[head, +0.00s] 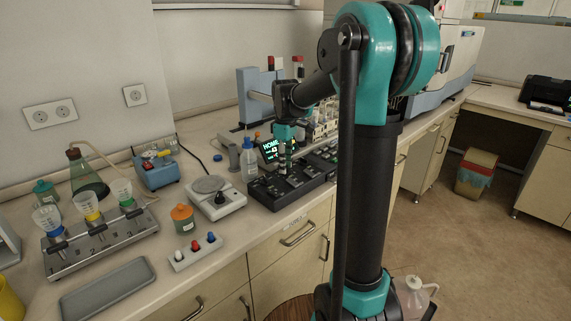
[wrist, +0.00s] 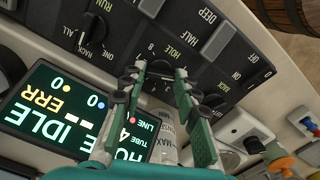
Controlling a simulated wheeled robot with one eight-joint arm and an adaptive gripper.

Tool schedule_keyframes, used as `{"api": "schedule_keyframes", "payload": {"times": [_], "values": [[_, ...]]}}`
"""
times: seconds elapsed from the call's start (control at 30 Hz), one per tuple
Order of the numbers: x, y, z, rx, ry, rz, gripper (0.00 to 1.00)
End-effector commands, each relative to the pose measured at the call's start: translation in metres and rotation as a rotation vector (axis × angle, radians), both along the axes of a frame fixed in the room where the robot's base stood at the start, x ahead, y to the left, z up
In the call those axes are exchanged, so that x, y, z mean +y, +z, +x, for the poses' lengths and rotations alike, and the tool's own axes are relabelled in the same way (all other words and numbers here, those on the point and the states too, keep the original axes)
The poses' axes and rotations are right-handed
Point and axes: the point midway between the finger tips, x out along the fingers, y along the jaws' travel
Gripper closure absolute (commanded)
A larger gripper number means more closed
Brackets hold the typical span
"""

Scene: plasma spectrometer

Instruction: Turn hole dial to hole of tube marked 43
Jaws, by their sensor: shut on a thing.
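The hole dial (wrist: 160,72) is a black knob on a dark control panel, with HOLE and small numbers printed round it in the wrist view. My gripper (wrist: 158,76) has its green fingers on either side of the knob and is shut on it. The fingers hide part of the knob and some numbers, so I cannot read its setting. A lit screen (wrist: 55,110) shows IDLE, ERR and zeros, with TUBE 4 partly covered. In the head view my gripper (head: 287,152) is down at the panel (head: 262,192), beside the small screen (head: 270,149).
Grey switches (wrist: 222,38) sit on the panel too.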

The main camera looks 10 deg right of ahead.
Motion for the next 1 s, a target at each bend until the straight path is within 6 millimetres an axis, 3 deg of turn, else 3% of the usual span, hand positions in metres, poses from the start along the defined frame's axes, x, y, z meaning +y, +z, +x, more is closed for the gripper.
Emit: {"api": "schedule_keyframes", "payload": {"times": [1.0], "values": [[0.0002,0.0003,0.0002,-0.001,-0.881,-0.001,0.98]]}}
